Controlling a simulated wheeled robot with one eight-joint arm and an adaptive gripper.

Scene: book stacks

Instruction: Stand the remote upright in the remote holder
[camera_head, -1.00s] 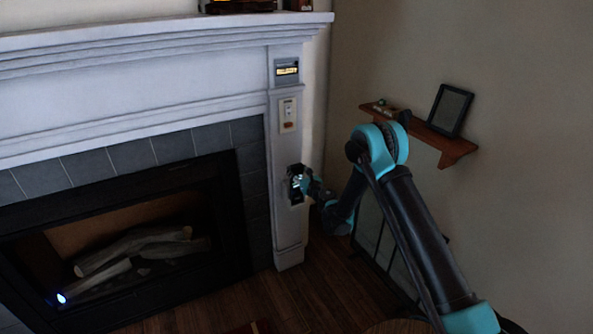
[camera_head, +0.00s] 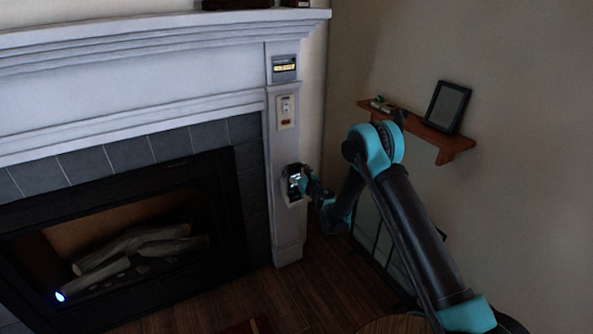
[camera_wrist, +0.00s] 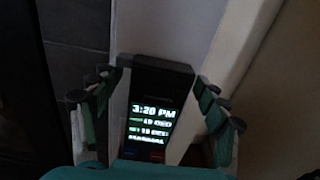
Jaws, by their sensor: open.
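The remote (camera_wrist: 152,112) is a dark, slim device with a lit screen that reads 3:20 PM. It stands upright against the white fireplace column, and its lower end is hidden in the wrist view. In the head view the remote (camera_head: 294,180) shows small and dark at the column. A pale ledge, seemingly the remote holder (camera_head: 294,204), shows just below it; I cannot tell how deep the remote sits in it. My gripper (camera_wrist: 156,88) is open, with one finger on each side of the remote and visible gaps between. It also shows in the head view (camera_head: 301,182).
A switch plate (camera_head: 285,112) and a small lit display (camera_head: 284,68) are above on the column. The dark fireplace opening (camera_head: 120,245) is to the left. A wooden wall shelf (camera_head: 440,145) with a picture frame (camera_head: 447,107) is to the right, behind my arm.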

